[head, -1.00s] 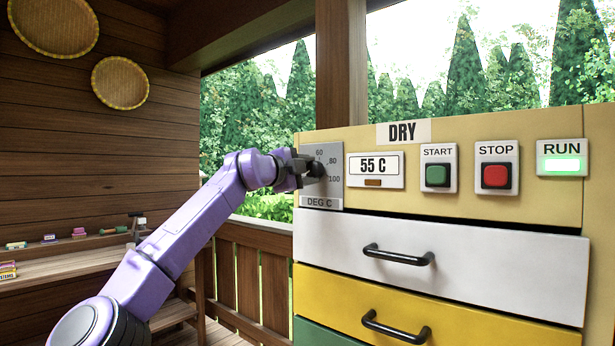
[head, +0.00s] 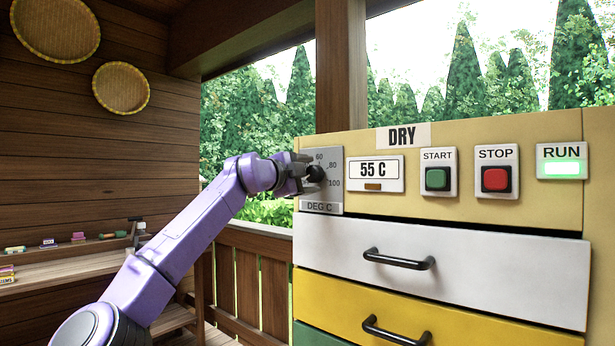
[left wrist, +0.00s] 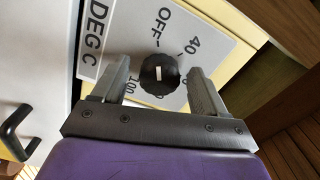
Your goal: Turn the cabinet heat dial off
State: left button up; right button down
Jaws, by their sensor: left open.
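The heat dial is a black ribbed knob (head: 316,173) on a grey DEG C plate (head: 322,207) at the cabinet's upper left. In the left wrist view the knob (left wrist: 160,74) shows a short white mark running roughly up and down the picture, its upper end toward the OFF side. I cannot tell exactly which scale value it meets. My left gripper (head: 303,172) is open in front of the dial. In the left wrist view its fingers (left wrist: 158,72) stand on either side of the knob, with visible gaps. My right gripper is not in view.
The cabinet's display (head: 375,172) reads 55 C. A green START button (head: 437,178), a red STOP button (head: 496,178) and a lit green RUN lamp (head: 561,165) are to the right. Drawers with black handles (head: 398,259) lie below. A wooden railing (head: 250,270) stands left of the cabinet.

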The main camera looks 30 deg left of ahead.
pick_arm(q)
jog(key=shift+s+f+b, duration=0.15)
jog(key=shift+s+b, duration=0.2)
jog(key=s+b, duration=0.4)
jog(key=s, duration=0.5)
jog(key=shift+s+a+b, duration=0.35)
jog(key=shift+a+b, duration=0.05)
